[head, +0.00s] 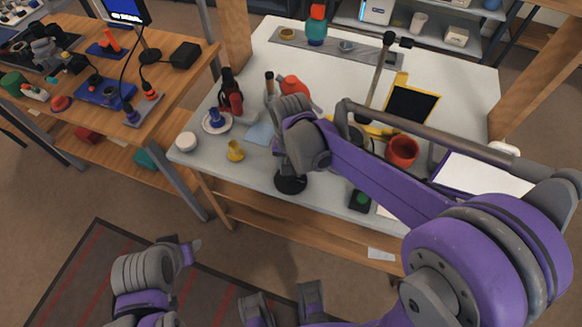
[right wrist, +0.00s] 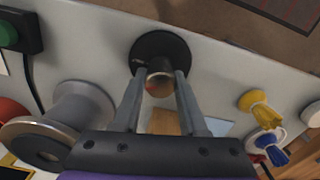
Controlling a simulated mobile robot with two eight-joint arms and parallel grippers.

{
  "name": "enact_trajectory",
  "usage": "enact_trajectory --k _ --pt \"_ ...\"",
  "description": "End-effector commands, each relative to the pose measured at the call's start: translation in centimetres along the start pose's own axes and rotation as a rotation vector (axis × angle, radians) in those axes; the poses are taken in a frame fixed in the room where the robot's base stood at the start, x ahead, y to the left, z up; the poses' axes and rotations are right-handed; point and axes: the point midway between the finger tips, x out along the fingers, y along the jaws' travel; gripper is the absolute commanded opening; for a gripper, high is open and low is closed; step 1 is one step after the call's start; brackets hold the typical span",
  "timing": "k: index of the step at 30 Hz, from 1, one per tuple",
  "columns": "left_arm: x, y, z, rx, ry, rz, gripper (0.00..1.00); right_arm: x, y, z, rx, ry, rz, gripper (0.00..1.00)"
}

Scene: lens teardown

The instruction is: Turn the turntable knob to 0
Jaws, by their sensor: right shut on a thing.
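The turntable is a black round disc (right wrist: 160,46) on the light worktable, near its front edge; it also shows in the head view (head: 290,186), partly under my right wrist. Its knob (right wrist: 159,84) is a short metallic cylinder with a copper-brown end. My right gripper (right wrist: 160,78) comes over the disc with one finger on each side of the knob and is shut on it. No number or pointer mark is legible. My left arm (head: 142,270) is low at the bottom left, away from the table; its finger opening cannot be made out.
A yellow piece (head: 235,151), a white saucer with a blue piece (head: 215,123) and a white round lid (head: 186,142) are to the left. A green button box (head: 360,200) and a red bowl (head: 402,151) are to the right. My right forearm spans the table's right half.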

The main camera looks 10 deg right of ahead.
Motion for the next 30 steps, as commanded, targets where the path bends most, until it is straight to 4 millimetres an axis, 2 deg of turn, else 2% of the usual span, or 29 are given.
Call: enact_trajectory --k 30 --pt "0.40 0.00 0.26 0.000 -0.002 0.000 0.50 0.09 -0.21 0.21 -0.929 -0.001 0.000 0.00"
